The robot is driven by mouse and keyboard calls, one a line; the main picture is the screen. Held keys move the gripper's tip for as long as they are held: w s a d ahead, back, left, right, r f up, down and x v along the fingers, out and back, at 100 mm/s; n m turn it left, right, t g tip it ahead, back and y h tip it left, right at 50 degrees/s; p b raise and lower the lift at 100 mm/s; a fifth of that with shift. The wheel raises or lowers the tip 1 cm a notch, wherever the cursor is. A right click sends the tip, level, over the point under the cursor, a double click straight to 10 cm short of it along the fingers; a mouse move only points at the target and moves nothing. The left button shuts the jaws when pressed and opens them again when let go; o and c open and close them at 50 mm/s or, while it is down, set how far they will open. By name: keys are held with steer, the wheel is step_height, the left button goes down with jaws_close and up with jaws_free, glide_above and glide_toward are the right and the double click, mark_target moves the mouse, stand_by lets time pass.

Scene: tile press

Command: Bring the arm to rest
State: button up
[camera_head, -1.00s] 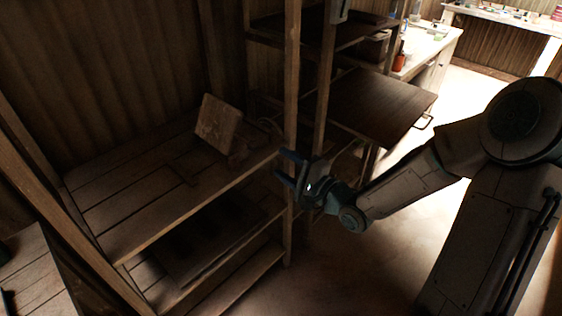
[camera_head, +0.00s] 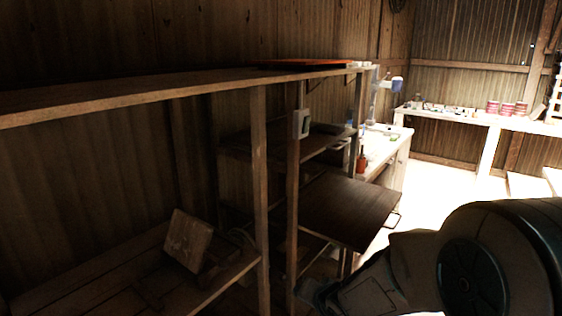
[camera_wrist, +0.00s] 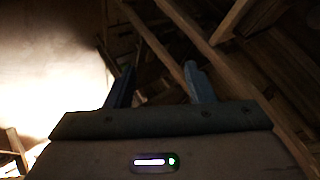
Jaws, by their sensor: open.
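My gripper (camera_wrist: 160,82) shows in the wrist view with its two fingers apart and nothing between them. Dark wooden posts and boards of the shelving lie beyond the fingers. A square tile (camera_head: 188,240) leans tilted on the wooden shelf (camera_head: 90,275) at the lower left, apart from my arm.
Shelf posts (camera_head: 260,190) stand close to the left of my arm. A dark board (camera_head: 350,208) juts out beyond it. A bright counter (camera_head: 485,118) with small items stands at the far right. Lit floor (camera_head: 440,185) lies open in front of it.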

steer(key=s+d+r+n+g+h, duration=0.25)
steer(key=s+d+r+h, duration=0.2)
steer(key=s+d, duration=0.4)
steer(key=s+r+n+g+y, duration=0.1)
steer(key=s+r+n+g, duration=0.1)
steer(key=s, duration=0.9)
steer(key=shift+s+a+r+g, duration=0.25)
steer(key=shift+s+r+g, duration=0.15)
steer(key=shift+r+g, duration=0.45)
